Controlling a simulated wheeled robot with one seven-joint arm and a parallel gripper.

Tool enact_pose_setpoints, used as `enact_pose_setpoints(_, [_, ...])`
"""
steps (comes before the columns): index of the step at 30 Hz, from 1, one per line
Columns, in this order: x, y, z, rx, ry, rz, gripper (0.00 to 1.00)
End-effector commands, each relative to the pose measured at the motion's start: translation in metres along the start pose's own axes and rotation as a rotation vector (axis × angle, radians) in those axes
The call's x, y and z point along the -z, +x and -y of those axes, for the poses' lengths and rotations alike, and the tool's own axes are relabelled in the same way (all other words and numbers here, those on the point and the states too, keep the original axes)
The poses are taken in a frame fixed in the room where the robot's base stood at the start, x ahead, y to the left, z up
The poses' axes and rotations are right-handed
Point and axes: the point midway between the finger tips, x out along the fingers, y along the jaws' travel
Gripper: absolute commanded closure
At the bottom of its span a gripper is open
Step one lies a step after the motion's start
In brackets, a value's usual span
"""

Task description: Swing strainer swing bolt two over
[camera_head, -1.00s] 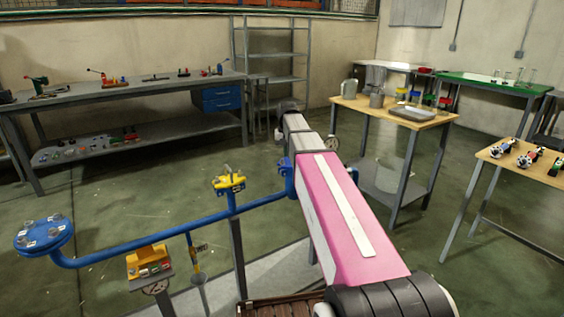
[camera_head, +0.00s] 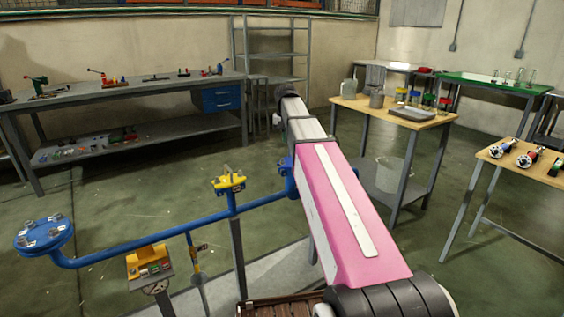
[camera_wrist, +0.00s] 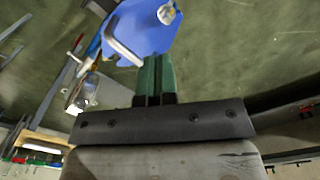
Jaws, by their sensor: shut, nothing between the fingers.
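In the wrist view the green fingers of my gripper (camera_wrist: 157,76) are shut with nothing between them. Their tips overlap the lower edge of a blue body (camera_wrist: 150,32) in the picture; I cannot tell whether they touch it. A light bent metal bar (camera_wrist: 123,50) lies at that body's left edge, and a round silver piece (camera_wrist: 168,13) shows at its top. I cannot tell which of these is swing bolt two. In the head view a blue fitting (camera_head: 286,168) on the pipe run is partly hidden by my arm, and my gripper is out of sight.
The blue pipe (camera_head: 140,243) runs left to a round flange (camera_head: 43,238), with a yellow valve (camera_head: 229,183) along it. A wooden-topped table (camera_head: 440,122) with jars and a tray stands behind at right. Open green floor lies around the pipe.

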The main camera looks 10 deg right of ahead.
Motion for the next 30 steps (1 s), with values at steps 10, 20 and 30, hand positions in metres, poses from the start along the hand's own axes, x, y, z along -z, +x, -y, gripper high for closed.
enact_pose_setpoints(10, [-0.001, -0.006, 0.001, 0.000, 0.000, 0.001, 1.00])
enact_pose_setpoints(20, [-0.002, -0.009, 0.004, 0.000, 0.187, 0.000, 0.65])
enact_pose_setpoints(30, [-0.006, -0.017, 0.010, 0.000, 0.602, 0.000, 0.65])
